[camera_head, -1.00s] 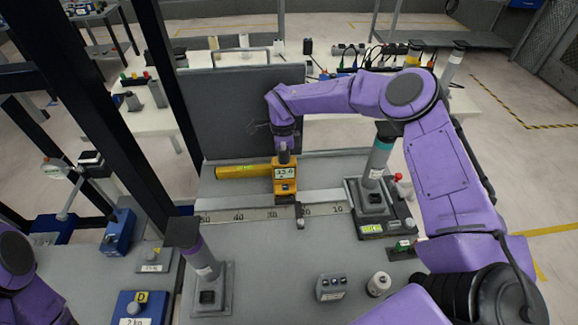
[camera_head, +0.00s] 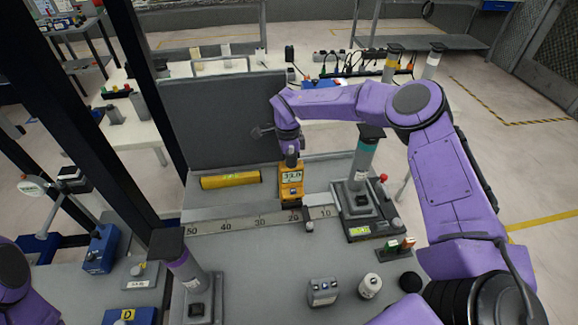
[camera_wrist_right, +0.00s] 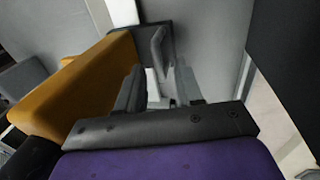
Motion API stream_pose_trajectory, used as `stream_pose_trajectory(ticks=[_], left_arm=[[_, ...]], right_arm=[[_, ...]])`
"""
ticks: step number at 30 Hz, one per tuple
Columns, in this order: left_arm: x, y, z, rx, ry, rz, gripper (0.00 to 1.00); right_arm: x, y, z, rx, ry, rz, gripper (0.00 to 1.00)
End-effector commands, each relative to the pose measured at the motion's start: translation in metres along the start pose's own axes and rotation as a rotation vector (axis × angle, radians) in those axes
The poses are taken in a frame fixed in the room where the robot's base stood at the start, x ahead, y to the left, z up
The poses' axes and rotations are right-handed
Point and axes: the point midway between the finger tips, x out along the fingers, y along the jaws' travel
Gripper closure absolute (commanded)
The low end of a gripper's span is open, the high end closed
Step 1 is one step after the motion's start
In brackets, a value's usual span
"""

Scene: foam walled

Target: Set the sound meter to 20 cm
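The sound meter (camera_head: 291,185) is a yellow-orange box with a small display that seems to read 33.0. It stands upright at a grey ruler rail (camera_head: 243,222) marked 50 to 10 from left to right. Its dark pointer block (camera_head: 308,227) is just right of the 20 label. My right gripper (camera_head: 290,150) is at the top of the meter, pointing down. In the right wrist view, the orange body (camera_wrist_right: 85,80) is left of my gripper's fingers (camera_wrist_right: 158,90). They flank a grey piece; whether they clamp it is unclear. My left gripper is out of frame.
A teal-banded post on a grey base (camera_head: 362,208) stands at the rail's right end. A purple-banded post (camera_head: 188,270) stands front left. A grey panel (camera_head: 225,120) rises behind.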

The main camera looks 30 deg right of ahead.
Motion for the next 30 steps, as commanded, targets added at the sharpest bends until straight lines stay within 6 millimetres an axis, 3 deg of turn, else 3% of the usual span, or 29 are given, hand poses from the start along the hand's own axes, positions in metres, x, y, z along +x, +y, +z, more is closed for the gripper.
stream_pose_trajectory(ticks=[8,15,21,30], left_arm=[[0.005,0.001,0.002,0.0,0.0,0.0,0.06],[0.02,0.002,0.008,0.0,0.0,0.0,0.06],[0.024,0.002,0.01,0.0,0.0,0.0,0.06],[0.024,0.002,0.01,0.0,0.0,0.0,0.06]], right_arm=[[-0.011,-0.001,0.001,0.0,-0.002,-0.003,0.64],[-0.066,-0.002,0.001,0.002,-0.001,-0.005,0.64],[-0.099,-0.001,0.0,0.001,0.0,-0.001,0.64],[-0.105,0.0,0.0,0.0,0.0,0.001,0.64]])
